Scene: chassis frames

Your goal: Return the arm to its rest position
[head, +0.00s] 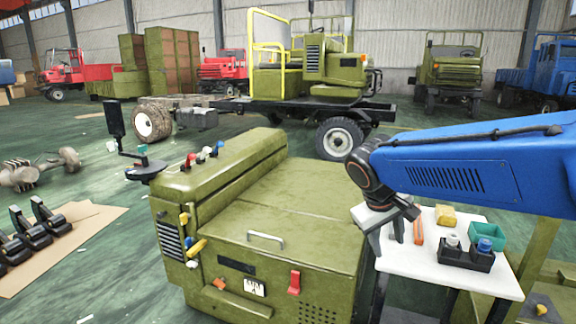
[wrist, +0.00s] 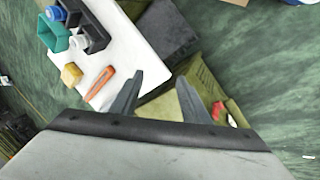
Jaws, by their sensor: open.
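My blue arm (head: 455,170) reaches in from the right edge in the head view. My gripper (head: 386,235) points down at the left edge of a small white table, beside the green vehicle cab. In the wrist view my gripper (wrist: 158,92) shows two dark fingers spread apart with nothing between them. The fingers overlap the table's edge in the picture; their height above it is hard to tell.
The white table (head: 450,272) holds an orange tool (head: 418,231), a yellow block (head: 446,216), a teal box (head: 487,235) and a black holder (head: 466,256) with blue- and white-topped items. The green cab (head: 290,225) stands close on the left. Green floor (wrist: 255,60) shows beyond.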

